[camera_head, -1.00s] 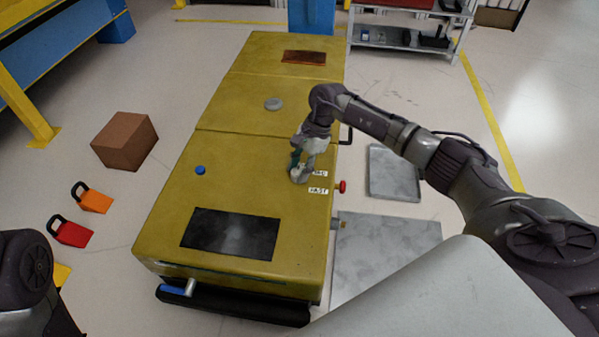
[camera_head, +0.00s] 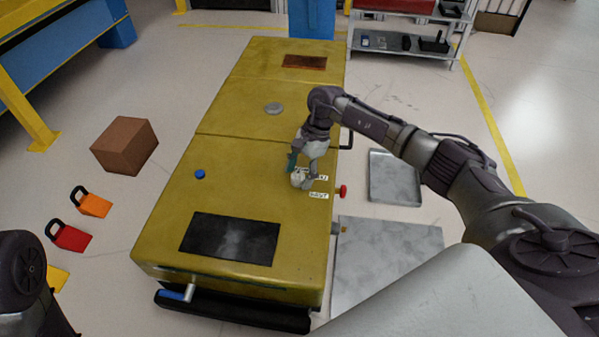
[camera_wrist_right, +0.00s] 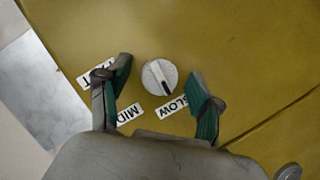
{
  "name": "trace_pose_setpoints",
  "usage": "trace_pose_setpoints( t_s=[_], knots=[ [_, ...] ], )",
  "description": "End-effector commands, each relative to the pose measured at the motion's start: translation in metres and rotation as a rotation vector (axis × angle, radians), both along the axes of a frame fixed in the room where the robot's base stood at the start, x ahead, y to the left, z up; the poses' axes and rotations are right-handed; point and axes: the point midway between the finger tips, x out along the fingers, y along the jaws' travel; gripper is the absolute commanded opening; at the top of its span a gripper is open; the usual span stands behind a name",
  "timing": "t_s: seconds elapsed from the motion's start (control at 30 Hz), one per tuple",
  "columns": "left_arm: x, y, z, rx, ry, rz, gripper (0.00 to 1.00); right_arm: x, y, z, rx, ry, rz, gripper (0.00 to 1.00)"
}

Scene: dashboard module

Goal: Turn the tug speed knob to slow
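The tug speed knob (camera_wrist_right: 160,77) is a round pale grey dial on the yellow tug top (camera_wrist_right: 230,50). Its black pointer line points to the lower right in the right wrist view, toward the SLOW label (camera_wrist_right: 172,106). The MID label (camera_wrist_right: 128,115) and FAST label (camera_wrist_right: 97,75) lie to its left. My right gripper (camera_wrist_right: 160,70) is open, with one green-padded finger on each side of the knob and visible gaps to it. In the head view, my right gripper (camera_head: 302,168) is over the labels and partly hides the knob area. My left gripper is out of view.
The tug top also carries a blue button (camera_head: 200,174), a dark panel (camera_head: 230,238) and a grey disc (camera_head: 273,108). A red button (camera_head: 342,191) sticks out on the right side. A cardboard box (camera_head: 125,146) stands on the floor at left.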

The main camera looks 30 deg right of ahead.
Motion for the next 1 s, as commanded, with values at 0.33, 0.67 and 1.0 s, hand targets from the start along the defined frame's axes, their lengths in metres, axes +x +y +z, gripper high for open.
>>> trace_pose_setpoints(
  t_s=[0.33, 0.67, 1.0],
  knots=[
    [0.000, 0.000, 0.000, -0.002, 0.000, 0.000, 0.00, 0.002, -0.007, 0.016, 0.000, -0.004, -0.002, 0.65],
    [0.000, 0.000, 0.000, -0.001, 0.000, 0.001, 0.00, 0.006, -0.033, 0.080, 0.000, -0.005, -0.002, 0.65],
    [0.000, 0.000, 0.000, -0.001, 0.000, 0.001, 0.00, 0.007, -0.045, 0.110, 0.000, 0.000, 0.000, 0.65]
  ],
)
